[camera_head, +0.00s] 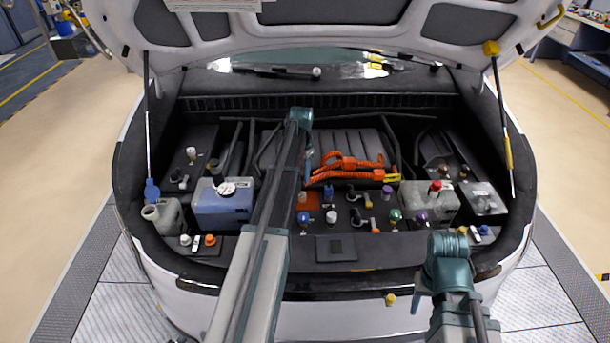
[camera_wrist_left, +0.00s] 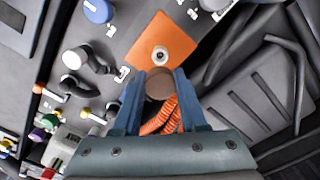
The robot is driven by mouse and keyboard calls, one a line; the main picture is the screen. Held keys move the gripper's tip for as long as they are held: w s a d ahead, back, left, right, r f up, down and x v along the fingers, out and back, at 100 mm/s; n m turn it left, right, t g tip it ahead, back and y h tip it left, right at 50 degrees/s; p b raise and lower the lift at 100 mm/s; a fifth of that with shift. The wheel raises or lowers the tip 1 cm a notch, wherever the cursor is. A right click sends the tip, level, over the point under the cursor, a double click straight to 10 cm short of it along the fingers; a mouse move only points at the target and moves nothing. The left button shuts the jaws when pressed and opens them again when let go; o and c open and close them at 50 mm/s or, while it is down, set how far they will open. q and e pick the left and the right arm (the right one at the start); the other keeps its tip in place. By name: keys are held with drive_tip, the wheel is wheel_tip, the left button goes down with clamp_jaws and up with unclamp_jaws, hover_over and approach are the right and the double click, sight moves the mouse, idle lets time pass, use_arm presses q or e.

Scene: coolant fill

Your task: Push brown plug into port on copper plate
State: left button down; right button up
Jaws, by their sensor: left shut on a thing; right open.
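The copper plate (camera_wrist_left: 178,36) is an orange square in the left wrist view, with a round light-rimmed port (camera_wrist_left: 160,55) in it. It also shows in the head view (camera_head: 311,203), partly hidden by my left arm. My left gripper (camera_wrist_left: 156,78) is shut on the brown plug (camera_wrist_left: 159,85), whose round brown end shows between the blue fingers. In the wrist view the plug appears just below the port and apart from it. In the head view the left gripper (camera_head: 307,169) points down above the plate. My right gripper (camera_head: 418,296) is open near the front bumper.
Orange cables (camera_head: 345,163) lie right of the left gripper. A blue-grey tank (camera_head: 222,205) with a white cap stands left, and a grey box (camera_head: 428,203) with a red knob stands right. Several coloured caps crowd the deck around the plate. The raised hood (camera_head: 300,35) is overhead.

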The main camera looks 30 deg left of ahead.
use_arm(q)
drive_tip(key=shift+f, duration=0.1)
wheel_tip(320, 180, down, 6)
drive_tip(key=b, duration=0.5)
drive_tip(key=shift+b, duration=0.4)
drive_tip(key=shift+f+b, duration=0.75)
drive_tip(key=shift+b, duration=0.15)
idle(1.5)
drive_tip(key=shift+r+p, duration=0.65)
drive_tip(key=shift+r, duration=0.05)
drive_tip(key=shift+f+b, duration=0.9)
drive_tip(key=shift+f, duration=0.05)
idle(0.9)
drive_tip(key=shift+c, duration=1.8)
unclamp_jaws()
drive_tip(key=shift+r, duration=0.1)
drive_tip(key=shift+r, duration=0.1)
wheel_tip(320, 180, up, 14)
drive_tip(key=p, duration=1.4)
drive_tip(key=shift+f, duration=0.2)
